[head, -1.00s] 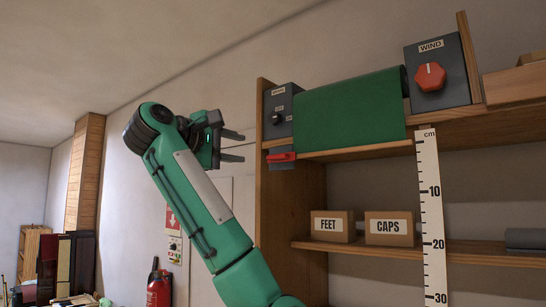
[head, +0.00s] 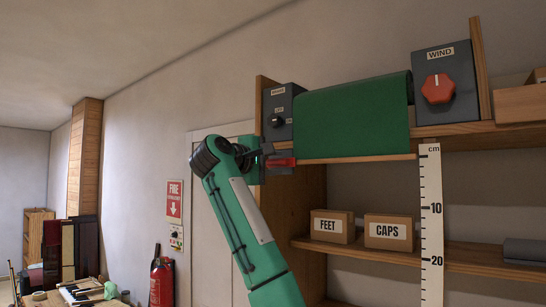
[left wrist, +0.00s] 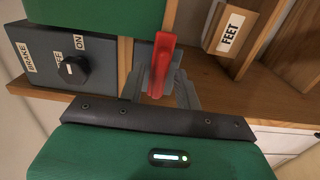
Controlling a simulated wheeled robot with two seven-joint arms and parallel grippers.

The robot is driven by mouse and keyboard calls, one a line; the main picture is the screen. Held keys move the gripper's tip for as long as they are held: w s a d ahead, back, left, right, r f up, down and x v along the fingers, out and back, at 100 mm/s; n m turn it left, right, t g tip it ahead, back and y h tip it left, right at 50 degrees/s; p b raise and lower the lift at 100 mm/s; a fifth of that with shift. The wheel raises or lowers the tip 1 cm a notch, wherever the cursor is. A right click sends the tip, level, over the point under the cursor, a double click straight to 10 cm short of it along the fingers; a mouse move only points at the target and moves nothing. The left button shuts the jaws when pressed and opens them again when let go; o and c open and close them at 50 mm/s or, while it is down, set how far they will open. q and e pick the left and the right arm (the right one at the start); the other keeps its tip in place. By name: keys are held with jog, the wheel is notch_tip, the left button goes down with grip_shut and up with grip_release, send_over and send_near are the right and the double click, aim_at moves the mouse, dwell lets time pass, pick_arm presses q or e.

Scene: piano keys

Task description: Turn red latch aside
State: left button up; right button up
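The red latch (head: 281,162) is a red lever on a small grey plate under the left end of the upper shelf, below the brake box (head: 284,110). In the left wrist view the latch (left wrist: 161,66) lies between the fingers of my left gripper (left wrist: 160,92). The fingers are apart, one on each side of the lever, and I see no clear contact. In the head view my left gripper (head: 268,156) is at the latch, and its fingertips are partly hidden there. My right gripper is not in view.
A green cloth-like cover (head: 352,118) hangs over the upper shelf right of the brake box. The wind box (head: 447,85) stands farther right. Boxes marked FEET (head: 332,226) and CAPS (head: 388,232) sit on the lower shelf. The shelf's side board (head: 290,215) is close to my arm.

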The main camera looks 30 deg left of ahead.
pick_arm(q)
grip_shut()
jog(key=shift+f+m+b, duration=0.25)
jog(key=shift+m+b, duration=0.35)
jog(key=shift+b, duration=0.1)
jog(key=shift+m+b, duration=1)
jog(key=shift+b, duration=0.15)
jog(key=m+b, duration=0.3)
jog(key=m, duration=0.1)
jog(key=shift+w+m, duration=0.1)
jog(key=shift+m, duration=0.2)
jog(key=m+b, duration=0.2)
jog(key=m, duration=0.2)
jog(key=shift+m, duration=0.3)
jog(key=m, duration=0.2)
jog(key=shift+r+m+b, duration=0.1)
jog(key=shift+m+b, duration=0.2)
jog(key=shift+m, duration=1.5)
